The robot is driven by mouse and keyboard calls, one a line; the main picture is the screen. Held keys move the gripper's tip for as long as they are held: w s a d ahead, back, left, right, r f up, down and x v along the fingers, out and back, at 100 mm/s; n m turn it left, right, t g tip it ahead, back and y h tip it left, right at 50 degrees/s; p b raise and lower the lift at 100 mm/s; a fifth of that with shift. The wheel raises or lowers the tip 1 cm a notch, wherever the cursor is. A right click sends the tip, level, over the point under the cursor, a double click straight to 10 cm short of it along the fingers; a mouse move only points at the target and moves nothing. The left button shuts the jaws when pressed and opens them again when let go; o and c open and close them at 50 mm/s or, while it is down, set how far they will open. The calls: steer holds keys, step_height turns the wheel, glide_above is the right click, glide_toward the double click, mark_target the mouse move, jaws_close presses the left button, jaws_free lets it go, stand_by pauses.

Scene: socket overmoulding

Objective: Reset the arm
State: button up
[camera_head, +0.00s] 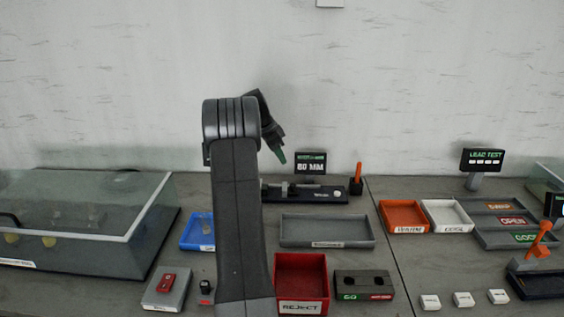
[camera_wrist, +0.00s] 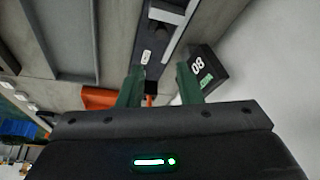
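My arm rises through the middle of the body camera view, its grey upper link upright and its wrist bent over to the right. Nothing is held in the gap. The display also shows in the wrist view (camera_wrist: 206,76), beyond the right finger.
A black measuring fixture (camera_head: 318,195) stands below the gripper. A grey tray (camera_head: 325,231), red reject bin (camera_head: 301,268), blue tray (camera_head: 193,244), and orange (camera_head: 404,230) and white (camera_head: 447,229) trays lie around. A clear-lidded box (camera_head: 85,205) is at left. Air around the gripper is clear.

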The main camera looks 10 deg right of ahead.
mark_target(292, 185)
stand_by(0.3)
steer(key=x, duration=0.7)
steer(key=p+x, duration=0.1)
steer(key=x, duration=0.5)
steer(key=shift+a+f, duration=0.1)
steer(key=shift+f, duration=0.35)
steer(key=shift+w+a+p, duration=0.1)
steer(key=shift+a+p, duration=0.15)
steer(key=shift+p, duration=0.1)
steer(key=shift+r, duration=0.1)
